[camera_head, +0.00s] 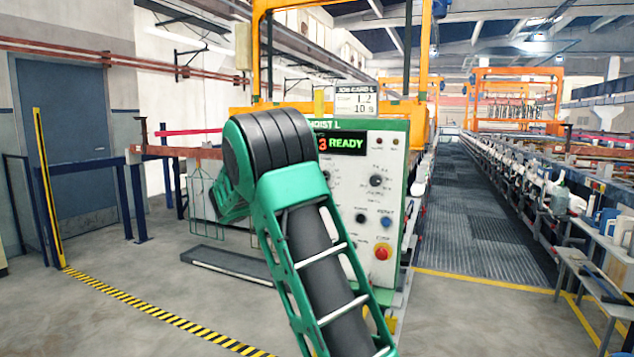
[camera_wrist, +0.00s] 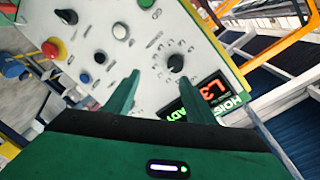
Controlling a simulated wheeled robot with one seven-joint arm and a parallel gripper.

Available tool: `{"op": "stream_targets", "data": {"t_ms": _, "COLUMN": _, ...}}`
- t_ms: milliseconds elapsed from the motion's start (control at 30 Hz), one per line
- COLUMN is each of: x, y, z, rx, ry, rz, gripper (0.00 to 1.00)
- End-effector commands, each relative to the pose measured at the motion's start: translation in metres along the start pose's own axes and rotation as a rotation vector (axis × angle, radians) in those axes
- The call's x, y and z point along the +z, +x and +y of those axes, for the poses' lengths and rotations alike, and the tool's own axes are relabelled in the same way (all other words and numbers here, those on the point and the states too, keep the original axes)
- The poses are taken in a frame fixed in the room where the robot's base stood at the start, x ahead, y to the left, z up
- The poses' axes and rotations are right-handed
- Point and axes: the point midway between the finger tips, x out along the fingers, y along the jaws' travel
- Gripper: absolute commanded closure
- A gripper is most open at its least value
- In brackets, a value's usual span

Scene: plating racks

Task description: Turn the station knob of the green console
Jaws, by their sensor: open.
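The green console (camera_head: 358,124) stands in the middle of the head view, with a pale face, green trim and a display (camera_head: 345,144) reading "3 READY".
A red mushroom button (camera_head: 382,252) and a blue button (camera_head: 386,221) sit low on the console; the red button also shows in the wrist view (camera_wrist: 53,48). A card sign (camera_head: 356,102) stands on top. A grated walkway (camera_head: 470,220) runs at right. The floor at left is mostly clear.

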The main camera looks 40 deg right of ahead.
Motion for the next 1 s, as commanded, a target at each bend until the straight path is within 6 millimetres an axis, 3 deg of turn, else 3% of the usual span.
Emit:
{"op": "stream_targets", "data": {"t_ms": 100, "x": 0.008, "y": -0.003, "z": -0.019, "rx": -0.063, "ry": 0.049, "rz": 0.034, "gripper": 0.50}}
{"op": "stream_targets", "data": {"t_ms": 267, "x": 0.008, "y": 0.003, "z": -0.027, "rx": -0.087, "ry": 0.073, "rz": 0.050, "gripper": 0.50}}
{"op": "stream_targets", "data": {"t_ms": 700, "x": 0.003, "y": 0.074, "z": -0.032, "rx": -0.083, "ry": 0.071, "rz": 0.050, "gripper": 0.50}}
{"op": "stream_targets", "data": {"t_ms": 1000, "x": 0.003, "y": 0.102, "z": -0.035, "rx": -0.084, "ry": 0.070, "rz": 0.047, "gripper": 0.50}}
